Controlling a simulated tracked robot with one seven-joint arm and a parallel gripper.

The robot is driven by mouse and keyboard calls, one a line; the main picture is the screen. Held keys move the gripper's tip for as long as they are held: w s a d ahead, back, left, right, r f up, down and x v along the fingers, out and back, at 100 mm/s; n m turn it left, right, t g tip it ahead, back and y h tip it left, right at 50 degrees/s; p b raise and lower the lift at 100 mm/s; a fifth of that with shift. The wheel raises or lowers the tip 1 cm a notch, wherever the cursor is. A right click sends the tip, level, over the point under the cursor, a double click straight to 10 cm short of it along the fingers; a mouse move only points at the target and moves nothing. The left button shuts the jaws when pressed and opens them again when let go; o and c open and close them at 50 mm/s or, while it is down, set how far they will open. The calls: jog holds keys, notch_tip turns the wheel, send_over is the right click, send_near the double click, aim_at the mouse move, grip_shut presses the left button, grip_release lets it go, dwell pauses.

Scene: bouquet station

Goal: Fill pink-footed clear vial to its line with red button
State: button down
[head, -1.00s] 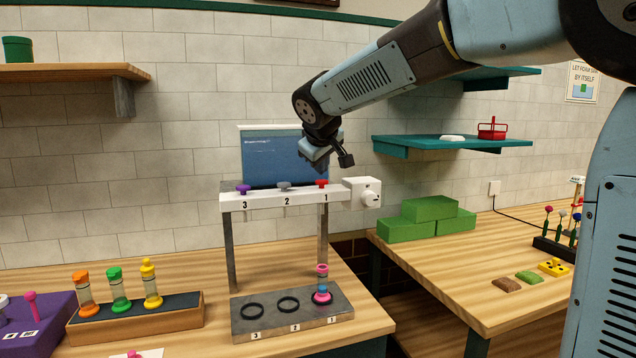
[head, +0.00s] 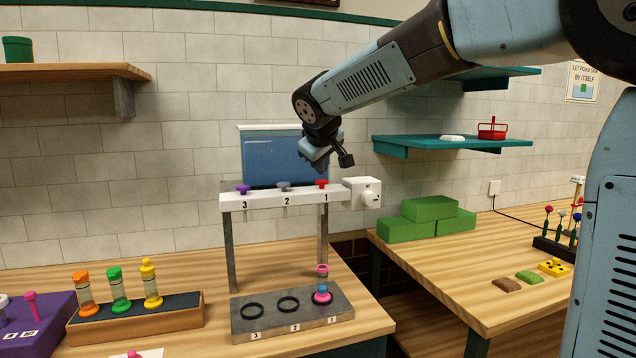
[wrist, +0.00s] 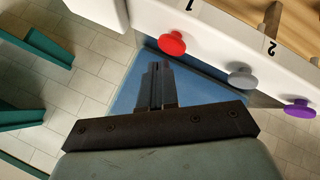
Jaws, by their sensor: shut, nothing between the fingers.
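The pink-footed clear vial (head: 322,286) stands upright on the ring at position 1 of the grey base plate (head: 270,327). Blue shows inside its middle; its fill line is too small to make out. The red button (head: 323,183) sits on the white dispenser bar above it, over the number 1; it also shows in the wrist view (wrist: 172,43). My gripper (head: 317,165) is shut and empty, just above the red button in the head view. In the wrist view its closed fingertips (wrist: 157,68) are beside the button, apart from it in the picture.
A grey button (head: 285,185) and a purple button (head: 243,188) share the bar. A white box with a knob (head: 365,193) adjoins its right end. A blue tank (head: 275,158) stands behind. A rack (head: 180,318) of capped vials is at left; green blocks (head: 430,209) at right.

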aim_at(321, 181)
jog(key=shift+f, duration=0.15)
jog(key=shift+w+f, duration=0.1)
jog(key=shift+f, duration=0.1)
jog(key=shift+f, duration=0.6)
dwell(1.1)
jog(key=shift+r, duration=0.15)
dwell(0.3)
jog(key=shift+r, duration=0.9)
jog(key=shift+r, duration=2.5)
dwell(1.5)
